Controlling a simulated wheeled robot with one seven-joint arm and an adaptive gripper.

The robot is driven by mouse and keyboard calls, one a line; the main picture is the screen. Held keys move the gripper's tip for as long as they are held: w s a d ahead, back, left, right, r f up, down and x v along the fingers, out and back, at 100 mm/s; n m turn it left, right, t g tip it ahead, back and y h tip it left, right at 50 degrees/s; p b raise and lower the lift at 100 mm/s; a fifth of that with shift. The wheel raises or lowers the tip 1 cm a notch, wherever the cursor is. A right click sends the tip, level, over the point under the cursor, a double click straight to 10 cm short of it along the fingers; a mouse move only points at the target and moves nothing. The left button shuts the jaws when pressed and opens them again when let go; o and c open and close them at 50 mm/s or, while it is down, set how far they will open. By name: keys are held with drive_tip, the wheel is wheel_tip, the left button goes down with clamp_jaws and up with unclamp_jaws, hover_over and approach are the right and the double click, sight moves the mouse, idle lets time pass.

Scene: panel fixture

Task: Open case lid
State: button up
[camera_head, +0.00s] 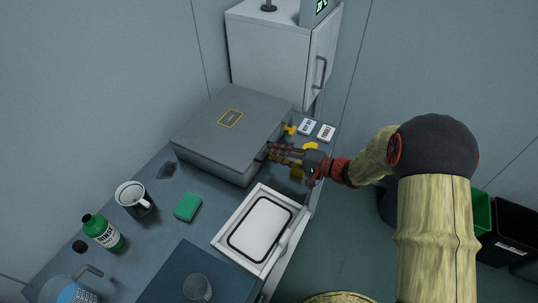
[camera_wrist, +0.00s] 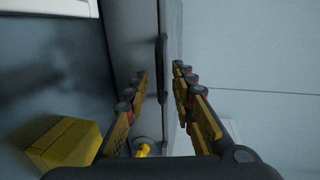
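The grey case (camera_head: 222,135) lies flat on the counter with its lid down and a yellow-framed label on top. My gripper (camera_head: 268,151) is at the case's right-hand side, reaching in from the right. In the wrist view my gripper (camera_wrist: 159,78) is open, with a gap between its two fingers. The case (camera_wrist: 145,35) runs up the middle of that view, and a dark handle-like strip (camera_wrist: 163,70) on its side lies between the finger lines. I cannot tell whether either finger touches the case. The fingertips partly hide the case's side.
A white tray (camera_head: 228,237) stands close below the case. A green sponge (camera_head: 187,207), a mug (camera_head: 133,196) and a green bottle (camera_head: 103,232) are to the left. Yellow items and small white boxes (camera_head: 326,132) sit near my gripper. A white cabinet (camera_head: 270,57) stands behind.

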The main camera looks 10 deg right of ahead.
drive_tip(key=shift+x, duration=1.25)
drive_tip(key=shift+c, duration=0.9)
drive_tip(key=c, duration=0.4)
drive_tip(key=shift+s, duration=0.1)
clamp_jaws()
